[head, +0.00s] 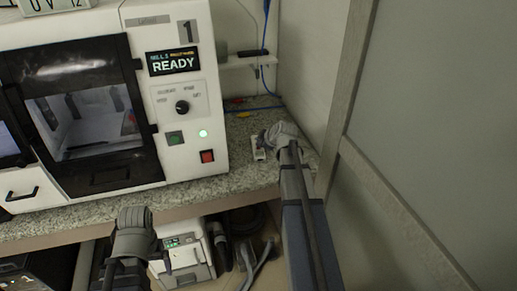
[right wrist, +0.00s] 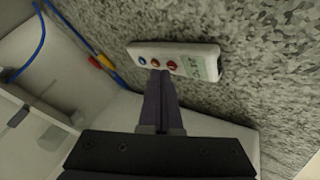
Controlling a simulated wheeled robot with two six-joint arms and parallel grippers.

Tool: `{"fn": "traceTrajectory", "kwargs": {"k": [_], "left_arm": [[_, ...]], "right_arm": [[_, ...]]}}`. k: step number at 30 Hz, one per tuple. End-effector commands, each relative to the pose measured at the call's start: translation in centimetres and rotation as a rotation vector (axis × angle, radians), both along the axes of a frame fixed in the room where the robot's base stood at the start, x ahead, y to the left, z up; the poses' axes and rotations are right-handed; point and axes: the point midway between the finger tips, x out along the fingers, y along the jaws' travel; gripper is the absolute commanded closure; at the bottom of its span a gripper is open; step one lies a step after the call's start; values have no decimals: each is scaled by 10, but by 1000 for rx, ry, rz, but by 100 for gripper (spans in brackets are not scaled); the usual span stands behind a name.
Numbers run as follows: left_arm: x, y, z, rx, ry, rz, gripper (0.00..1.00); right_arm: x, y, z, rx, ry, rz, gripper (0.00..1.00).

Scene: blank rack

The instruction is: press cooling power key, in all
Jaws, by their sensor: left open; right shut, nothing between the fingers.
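In the head view the remote (head: 258,154) is partly hidden by my right gripper (head: 266,143). My right gripper (right wrist: 160,74) is shut and empty, its tips at the remote's near edge by the middle and red buttons; contact cannot be told. My left gripper (head: 125,265) is open in front of the bench, below its edge, away from the remote. A white unit (head: 184,254) with a green-lit display stands under the bench.
A white mill (head: 190,60) reading READY, with a knob and a lit green lamp, stands on the worktop (head: 232,185). A wall and framed panel (head: 420,100) close off the right side. Blue cables (right wrist: 41,35) lie behind the remote. Hoses (head: 258,262) lie under the bench.

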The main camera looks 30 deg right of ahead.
Motion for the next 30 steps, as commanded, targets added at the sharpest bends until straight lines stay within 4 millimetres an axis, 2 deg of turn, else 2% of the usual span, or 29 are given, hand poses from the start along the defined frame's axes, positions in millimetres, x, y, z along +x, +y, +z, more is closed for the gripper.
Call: {"fn": "traceTrajectory", "kwargs": {"k": [19,30], "left_arm": [[0,0,-7,0,0,0,13],[0,0,-4,0,0,0,13]], "right_arm": [[0,0,-7,0,0,0,100],[0,0,-4,0,0,0,100]]}}
